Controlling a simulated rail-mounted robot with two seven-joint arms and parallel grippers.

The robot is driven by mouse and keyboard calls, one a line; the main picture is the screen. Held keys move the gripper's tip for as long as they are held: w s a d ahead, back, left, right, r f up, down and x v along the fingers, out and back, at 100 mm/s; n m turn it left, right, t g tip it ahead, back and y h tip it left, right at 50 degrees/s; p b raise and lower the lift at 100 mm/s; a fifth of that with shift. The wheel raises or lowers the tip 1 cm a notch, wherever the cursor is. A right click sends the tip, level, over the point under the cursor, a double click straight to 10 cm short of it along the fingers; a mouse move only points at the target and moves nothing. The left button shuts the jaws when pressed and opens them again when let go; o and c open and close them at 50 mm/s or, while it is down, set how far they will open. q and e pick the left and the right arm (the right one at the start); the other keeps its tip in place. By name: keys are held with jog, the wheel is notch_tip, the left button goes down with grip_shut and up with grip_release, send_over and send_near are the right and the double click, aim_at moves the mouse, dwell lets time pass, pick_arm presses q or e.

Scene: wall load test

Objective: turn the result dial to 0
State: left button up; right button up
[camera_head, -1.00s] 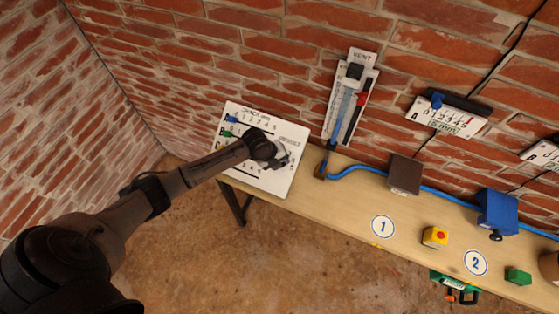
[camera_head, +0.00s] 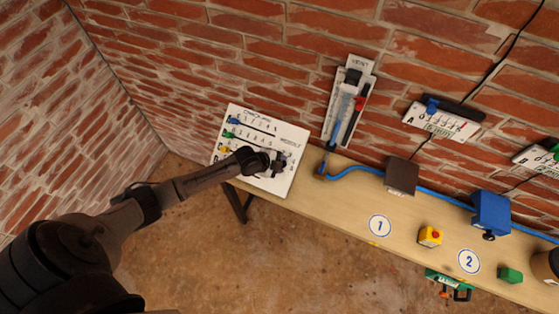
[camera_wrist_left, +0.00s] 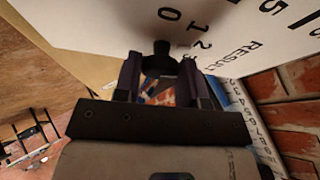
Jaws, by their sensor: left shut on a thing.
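The white panel (camera_head: 235,112) leans at the left end of the bench, with rows of printed numbers, coloured pegs and the word RESULT. My left gripper (camera_head: 281,164) is at the panel's right part, below that word. In the left wrist view the dark result dial (camera_wrist_left: 161,58) is between the two fingers of my left gripper (camera_wrist_left: 161,68), which is shut on it. The numbers 0, 1 and 2 are printed beside the dial. Its pointer direction cannot be made out. My right gripper is not in view.
The wooden bench (camera_head: 340,200) runs right from the panel. A vertical gauge labelled VENT (camera_head: 347,105) hangs behind it. A blue hose (camera_head: 350,168) lies at the back.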

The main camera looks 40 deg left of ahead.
pick_arm(q)
jog(key=n+p, duration=0.1)
jog(key=n, duration=0.1)
jog(key=n+t+y+p, duration=0.1)
jog(key=n, duration=0.1)
jog(key=shift+s+d+n+t+p, duration=0.15)
jog(key=shift+n+t+p, duration=0.15)
jog(key=shift+n+p, duration=0.1)
jog(key=n+y+p, duration=0.1)
jog(key=n, duration=0.1)
jog(key=n+t+p, duration=0.1)
jog(key=n, duration=0.2)
jog(key=shift+d+y, duration=0.15)
jog(key=shift+y, duration=0.25)
jog(key=n+y, duration=0.1)
jog(key=n, duration=0.1)
jog(key=n+y+p, duration=0.1)
jog(key=n, duration=0.2)
jog(key=shift+d+f+t, duration=0.1)
jog(key=shift+f+t, duration=0.1)
jog(key=shift+t, duration=0.1)
jog(key=shift+n+y+p, duration=0.35)
jog(key=shift+n+y, duration=0.35)
jog(key=shift+n, duration=1.2)
jog(key=o, duration=0.9)
jog(key=shift+r, duration=0.1)
